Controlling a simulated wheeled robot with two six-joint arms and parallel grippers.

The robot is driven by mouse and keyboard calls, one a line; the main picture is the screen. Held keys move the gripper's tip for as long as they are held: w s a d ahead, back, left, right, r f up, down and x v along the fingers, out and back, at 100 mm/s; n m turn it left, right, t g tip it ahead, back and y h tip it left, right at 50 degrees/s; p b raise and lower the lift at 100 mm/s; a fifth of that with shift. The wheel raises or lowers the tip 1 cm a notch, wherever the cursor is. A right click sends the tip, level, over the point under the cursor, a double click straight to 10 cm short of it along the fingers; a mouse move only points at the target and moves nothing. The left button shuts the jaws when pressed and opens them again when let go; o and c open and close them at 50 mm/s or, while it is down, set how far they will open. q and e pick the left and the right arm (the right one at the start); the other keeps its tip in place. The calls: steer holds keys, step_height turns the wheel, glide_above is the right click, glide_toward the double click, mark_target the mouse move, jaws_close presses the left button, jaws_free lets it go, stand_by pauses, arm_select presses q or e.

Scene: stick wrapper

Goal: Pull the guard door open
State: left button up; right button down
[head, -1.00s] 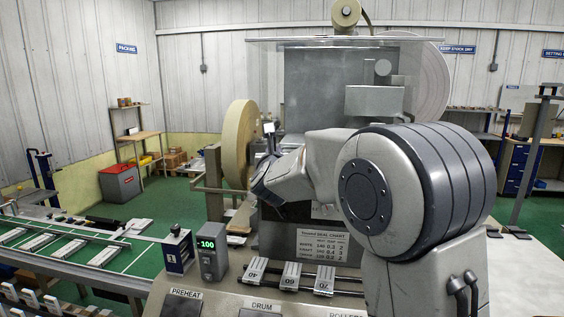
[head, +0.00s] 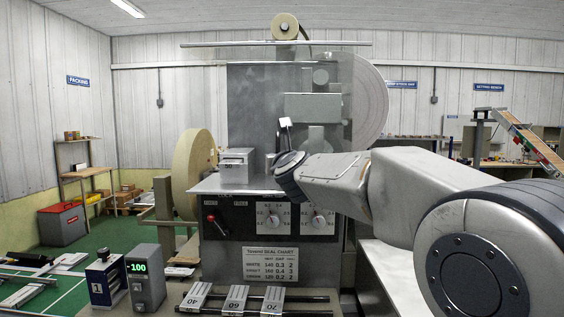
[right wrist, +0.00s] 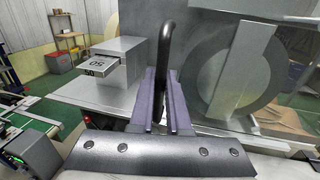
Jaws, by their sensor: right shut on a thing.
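The guard door (head: 255,90) is a clear panel in front of the machine's upper part, under a long pale bar (head: 230,44); its edges are hard to make out. My right gripper (head: 286,132) is at the middle of the machine, in front of the panel. In the right wrist view, a dark curved handle (right wrist: 167,40) rises between its two purple-grey fingers (right wrist: 162,95), which are shut on it. Where the handle joins the door is hidden. My left gripper is not in view.
A grey block marked 50 (head: 237,168) stands on the machine's shelf, left of my gripper. Dials (head: 272,217) and a red-knobbed lever (head: 212,219) lie below. A large tan roll (head: 194,165) is at left. My right arm covers the right side.

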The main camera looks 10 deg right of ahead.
steer(key=shift+r, duration=0.1)
steer(key=c, duration=1.2)
jaws_free()
steer(key=shift+o, duration=0.2)
steer(key=s+b, duration=0.1)
steer(key=s, duration=0.9)
steer(key=shift+s+b, duration=0.2)
steer(key=shift+b, duration=0.1)
